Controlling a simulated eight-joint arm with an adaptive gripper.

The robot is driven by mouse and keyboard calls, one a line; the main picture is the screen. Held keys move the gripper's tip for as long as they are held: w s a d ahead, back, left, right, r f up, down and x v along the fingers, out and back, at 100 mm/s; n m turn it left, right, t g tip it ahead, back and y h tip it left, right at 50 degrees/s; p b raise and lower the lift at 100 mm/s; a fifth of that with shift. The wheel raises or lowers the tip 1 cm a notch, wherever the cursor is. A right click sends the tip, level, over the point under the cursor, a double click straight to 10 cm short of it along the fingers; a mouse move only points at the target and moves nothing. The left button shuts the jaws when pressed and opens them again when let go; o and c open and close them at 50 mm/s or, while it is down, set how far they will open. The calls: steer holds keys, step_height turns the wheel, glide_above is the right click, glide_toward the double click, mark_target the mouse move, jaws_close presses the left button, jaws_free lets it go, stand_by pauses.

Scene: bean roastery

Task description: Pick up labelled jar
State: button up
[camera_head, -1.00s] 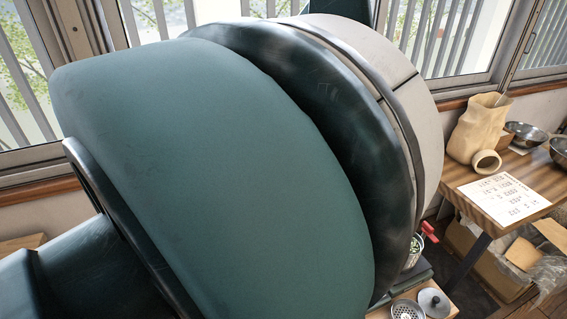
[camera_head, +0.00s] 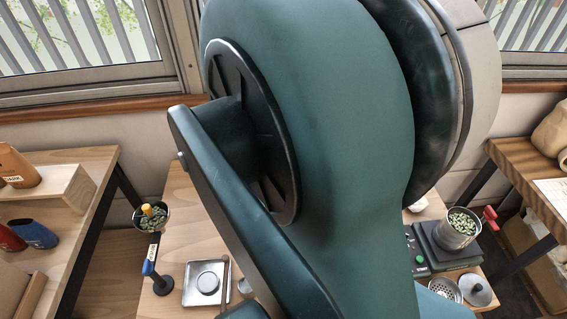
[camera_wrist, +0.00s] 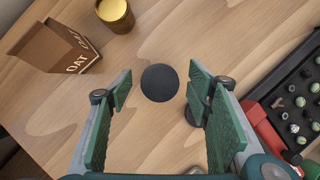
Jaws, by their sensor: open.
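In the wrist view my gripper (camera_wrist: 160,88) is open, its green-padded fingers spread apart with nothing held. A dark round disc (camera_wrist: 159,83) shows between the fingertips, above wood; it may be a jar's lid seen from above, and no label on it shows. In the head view my gripper is not seen, as my teal arm covers the middle.
In the wrist view a brown lettered box (camera_wrist: 58,45) and a cup with yellow contents (camera_wrist: 115,13) stand upper left; a black tray (camera_wrist: 290,100) with small round pieces is right. In the head view a bean-filled metal container (camera_head: 458,232) stands right, and a small square plate (camera_head: 205,283) is lower left.

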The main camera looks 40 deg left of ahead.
steer(key=shift+w+f, duration=0.15)
steer(key=shift+f, duration=0.25)
steer(key=c, duration=1)
